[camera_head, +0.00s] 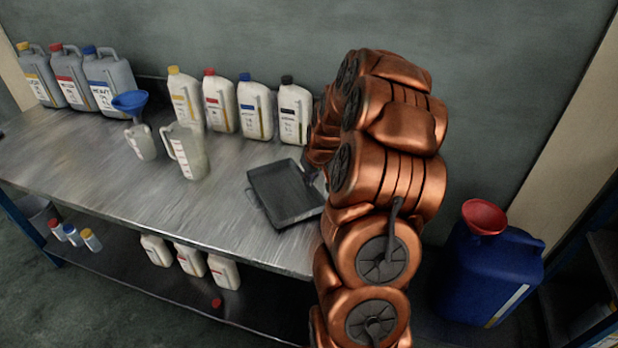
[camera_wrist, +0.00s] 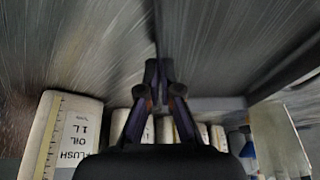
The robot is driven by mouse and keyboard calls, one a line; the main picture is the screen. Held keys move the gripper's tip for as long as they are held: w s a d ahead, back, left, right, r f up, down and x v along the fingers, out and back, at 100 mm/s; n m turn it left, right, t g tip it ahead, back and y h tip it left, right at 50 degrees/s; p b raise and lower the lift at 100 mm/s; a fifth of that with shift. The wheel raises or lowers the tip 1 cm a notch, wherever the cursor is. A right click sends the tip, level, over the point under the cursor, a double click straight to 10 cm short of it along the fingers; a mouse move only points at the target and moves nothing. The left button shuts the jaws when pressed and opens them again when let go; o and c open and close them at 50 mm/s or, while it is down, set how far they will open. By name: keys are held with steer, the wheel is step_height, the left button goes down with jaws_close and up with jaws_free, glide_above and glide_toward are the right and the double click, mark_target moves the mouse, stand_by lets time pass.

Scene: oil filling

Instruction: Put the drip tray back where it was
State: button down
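The drip tray (camera_head: 285,192) is a shallow dark rectangular pan at the right part of the metal bench, close to its front edge. I cannot tell whether it rests on the bench or hangs just above it. In the head view my arm hides most of my gripper, at the tray's right side. In the wrist view my gripper (camera_wrist: 159,72) has its fingertips close together on the near end of a thin upright wall, which looks like the rim of the drip tray (camera_wrist: 210,50).
Several white oil bottles (camera_head: 220,103) stand along the bench's back. A clear jug (camera_head: 187,152) and a blue funnel (camera_head: 130,101) on a small container stand left of the tray. Grey canisters (camera_head: 72,80) are at far left. A blue drum with a red funnel (camera_head: 485,216) stands right.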

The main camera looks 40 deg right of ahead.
steer(key=shift+f, duration=0.4)
steer(key=c, duration=1.9)
jaws_free()
steer(key=shift+f, duration=0.2)
steer(key=o, duration=0.6)
steer(key=shift+r, duration=0.1)
